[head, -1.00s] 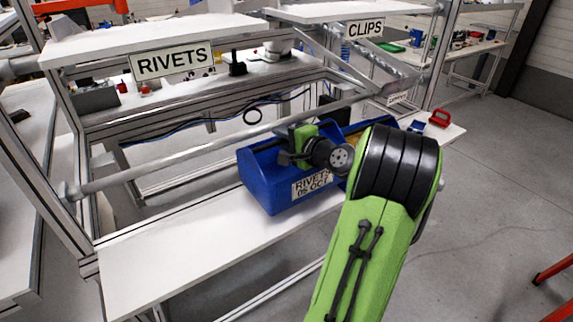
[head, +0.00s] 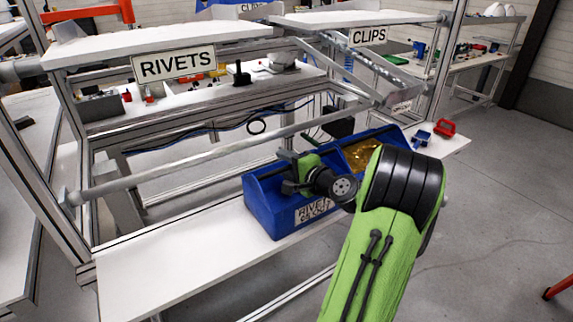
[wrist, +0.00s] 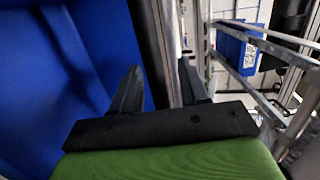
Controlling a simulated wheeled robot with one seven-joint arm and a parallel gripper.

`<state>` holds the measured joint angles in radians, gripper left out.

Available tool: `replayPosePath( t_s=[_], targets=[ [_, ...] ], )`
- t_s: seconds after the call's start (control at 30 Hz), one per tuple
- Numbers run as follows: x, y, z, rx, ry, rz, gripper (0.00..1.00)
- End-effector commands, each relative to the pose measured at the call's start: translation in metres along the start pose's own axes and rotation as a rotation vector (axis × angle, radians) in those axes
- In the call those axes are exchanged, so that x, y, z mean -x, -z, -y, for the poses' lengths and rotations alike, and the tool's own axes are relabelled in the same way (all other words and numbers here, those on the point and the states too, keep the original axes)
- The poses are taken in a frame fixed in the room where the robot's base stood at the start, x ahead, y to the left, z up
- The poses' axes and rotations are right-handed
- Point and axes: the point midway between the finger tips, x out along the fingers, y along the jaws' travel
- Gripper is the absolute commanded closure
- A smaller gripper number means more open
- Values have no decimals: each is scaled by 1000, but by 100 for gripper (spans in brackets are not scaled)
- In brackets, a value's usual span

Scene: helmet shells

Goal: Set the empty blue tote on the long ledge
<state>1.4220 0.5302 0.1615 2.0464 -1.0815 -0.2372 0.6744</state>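The empty blue tote (head: 268,208), with a rivets label on its front, is upright over the long white ledge (head: 160,265). Its base appears to be on the ledge near the front edge; exact contact is hard to tell. The tote's blue wall (wrist: 60,80) fills the left side there, beside the left finger. My arm hides part of the tote's right side.
A second blue tote (head: 392,138) holding gold pieces (head: 360,153) stands right behind it on the ledge. Small blue and red bins (head: 445,128) sit at the ledge's far end. A grey rail (head: 180,168) crosses behind. The ledge's left part is bare.

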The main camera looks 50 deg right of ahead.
Motion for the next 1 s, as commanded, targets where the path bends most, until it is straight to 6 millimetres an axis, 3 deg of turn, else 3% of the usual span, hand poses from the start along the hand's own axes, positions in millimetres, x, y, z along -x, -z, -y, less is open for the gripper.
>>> replayPosePath(
  t_s=[0.17, 0.23, 0.5, 0.7, 1.0],
  targets=[
    [1, 0, 4, 0, 0, 0, 56],
    [10, 1, 3, -1, -1, -3, 56],
    [81, 2, 2, -2, -2, -7, 56],
    [115, 1, 3, -2, -1, -3, 56],
    [121, 0, 3, 0, 0, 1, 56]
  ],
)
